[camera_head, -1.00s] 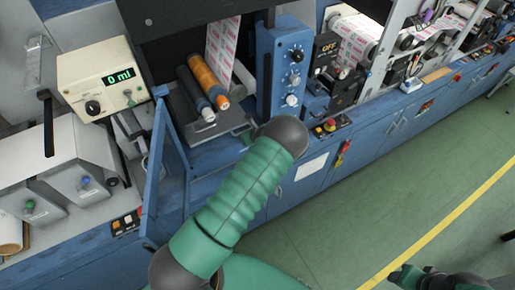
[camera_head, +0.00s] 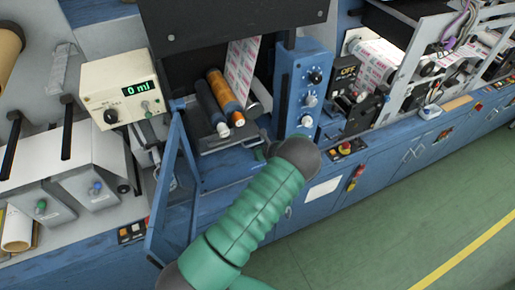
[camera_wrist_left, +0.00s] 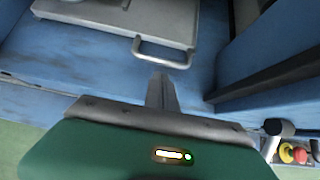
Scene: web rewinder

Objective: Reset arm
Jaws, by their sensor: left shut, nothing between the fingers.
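My left arm (camera_head: 255,210), in a green ribbed sleeve, comes up from the bottom of the head view to a dark joint in front of the machine. Its gripper is mostly hidden behind that joint there. In the left wrist view the left gripper (camera_wrist_left: 161,92) is shut and empty, its fingers together over the blue machine edge. A grey metal tray with a handle (camera_wrist_left: 160,52) lies just beyond the fingertips; I see no clear contact. My right gripper is in neither current view.
A blue open door frame (camera_head: 165,195) stands left of my arm. An orange roll (camera_head: 226,95) and a dark roll lie in the opening. A blue knob panel (camera_head: 303,90) and a red-yellow stop button (camera_head: 345,149) are to the right. Green floor (camera_head: 400,220) is clear.

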